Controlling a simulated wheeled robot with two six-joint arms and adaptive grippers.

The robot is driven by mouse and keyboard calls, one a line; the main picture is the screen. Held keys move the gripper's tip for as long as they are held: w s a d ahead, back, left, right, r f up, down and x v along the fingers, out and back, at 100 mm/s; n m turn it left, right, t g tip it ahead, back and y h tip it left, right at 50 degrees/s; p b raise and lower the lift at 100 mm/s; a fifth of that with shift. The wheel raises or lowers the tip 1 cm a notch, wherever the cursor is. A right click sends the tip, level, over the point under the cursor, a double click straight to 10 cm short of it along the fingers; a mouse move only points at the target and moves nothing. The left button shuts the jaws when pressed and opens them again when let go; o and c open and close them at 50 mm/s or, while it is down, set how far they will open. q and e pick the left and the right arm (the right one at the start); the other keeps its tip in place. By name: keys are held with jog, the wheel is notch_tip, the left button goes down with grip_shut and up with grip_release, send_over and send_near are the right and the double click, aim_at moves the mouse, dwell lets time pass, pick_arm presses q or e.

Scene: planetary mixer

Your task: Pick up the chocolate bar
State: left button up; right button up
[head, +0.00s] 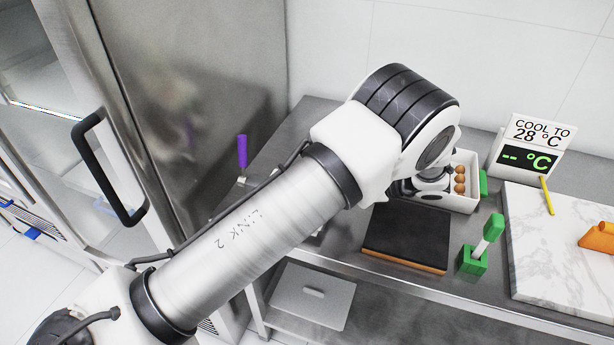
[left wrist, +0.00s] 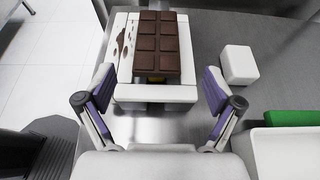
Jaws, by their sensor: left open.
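The chocolate bar (left wrist: 157,45) is dark brown with square segments. In the left wrist view it lies on a white block-like stand or scale (left wrist: 130,92) with brown specks on its left part. My left gripper (left wrist: 157,85) is open, its two purple-padded fingers on either side of the bar's near end and apart from it. Nothing is between the fingers but the bar's near end and the stand beyond. In the head view my left arm hides the bar and the gripper's fingers. My right gripper is not in view.
A white bin (head: 463,201) with brown eggs, a dark board (head: 405,235), a green block holder (head: 472,260), a temperature sign (head: 526,147) and a marble slab (head: 560,245) stand on the steel counter. A small white cube (left wrist: 239,64) sits right of the stand.

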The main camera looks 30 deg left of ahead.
pick_arm(q)
jog(key=shift+s+a+r+p, duration=0.1)
jog(key=shift+s+a+p, duration=0.15)
jog(key=shift+s+a, duration=0.3)
jog(key=shift+s+a+p, duration=0.2)
jog(key=shift+s+a, duration=0.1)
jog(key=shift+a, duration=0.4)
jog(key=a+f, duration=0.1)
jog(key=a, duration=0.1)
jog(key=a+f+p, duration=0.1)
jog(key=shift+a, duration=0.35)
jog(key=shift+s, duration=0.1)
jog(key=shift+r, duration=0.1)
jog(key=shift+c, duration=1.4)
jog(key=shift+d, duration=0.1)
jog(key=c, duration=1)
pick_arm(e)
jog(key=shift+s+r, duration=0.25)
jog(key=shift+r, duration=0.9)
